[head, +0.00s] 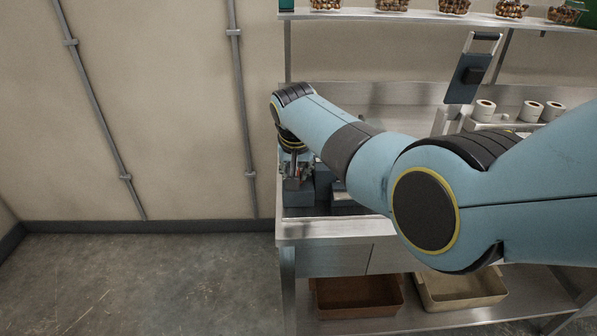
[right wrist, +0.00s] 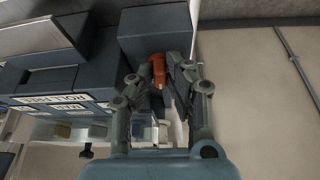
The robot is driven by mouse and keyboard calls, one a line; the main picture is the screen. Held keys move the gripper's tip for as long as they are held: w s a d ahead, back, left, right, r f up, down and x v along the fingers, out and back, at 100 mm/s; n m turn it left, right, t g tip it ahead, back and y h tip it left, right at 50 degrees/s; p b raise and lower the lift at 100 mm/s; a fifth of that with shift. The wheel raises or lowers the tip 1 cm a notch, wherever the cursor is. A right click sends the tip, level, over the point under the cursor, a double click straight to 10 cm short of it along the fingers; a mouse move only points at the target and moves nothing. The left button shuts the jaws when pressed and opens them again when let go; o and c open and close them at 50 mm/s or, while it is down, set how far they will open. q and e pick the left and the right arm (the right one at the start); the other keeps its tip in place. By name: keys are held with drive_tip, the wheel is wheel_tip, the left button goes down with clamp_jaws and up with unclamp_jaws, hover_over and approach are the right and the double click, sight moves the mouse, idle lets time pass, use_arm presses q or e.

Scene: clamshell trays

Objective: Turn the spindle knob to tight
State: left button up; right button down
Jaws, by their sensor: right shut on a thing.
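In the right wrist view, an orange-red piece (right wrist: 158,68), which looks like the spindle knob, sits between the fingertips of my right gripper (right wrist: 162,82). The gripper is shut on it. The fingers hide part of the knob, and no tight mark can be made out. In the head view my right gripper (head: 293,172) points down at the left end of the steel bench, by the dark blue-grey machine blocks (head: 300,194). The knob is too small to tell there. My left gripper is in neither view.
White labels (right wrist: 52,99) with lettering mark the machine in the right wrist view. White rolls (head: 531,111) and a dark tilted panel (head: 468,78) stand at the bench's back right. Filled clamshells (head: 453,6) line the shelf above. Brown (head: 357,297) and beige (head: 460,291) bins sit below. Floor at left is clear.

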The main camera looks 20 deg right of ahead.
drive_tip(key=shift+a+f+m+h+b, duration=0.15)
drive_tip(key=shift+m+h+b, duration=0.15)
drive_tip(key=shift+m+b, duration=0.45)
drive_tip(key=m+b, duration=0.1)
drive_tip(key=m, duration=0.1)
drive_tip(key=m+g+h+b, duration=0.1)
drive_tip(key=m+b, duration=0.1)
drive_tip(key=shift+w+a+f, duration=0.1)
drive_tip(key=shift+w+a, duration=0.05)
drive_tip(key=shift+w, duration=0.05)
drive_tip(key=shift+r+m+g+h+b, duration=0.15)
drive_tip(key=shift+m+g+b, duration=0.2)
drive_tip(key=shift+m+b, duration=0.45)
drive_tip(key=shift+r+m+g+h+b, duration=0.15)
drive_tip(key=shift+m+g+b, duration=0.2)
drive_tip(key=shift+m+b, duration=0.45)
drive_tip(key=shift+f, duration=0.1)
drive_tip(key=c, duration=1.6)
unclamp_jaws()
drive_tip(key=shift+w, duration=0.1)
drive_tip(key=shift+a, duration=0.1)
drive_tip(key=v, duration=0.7)
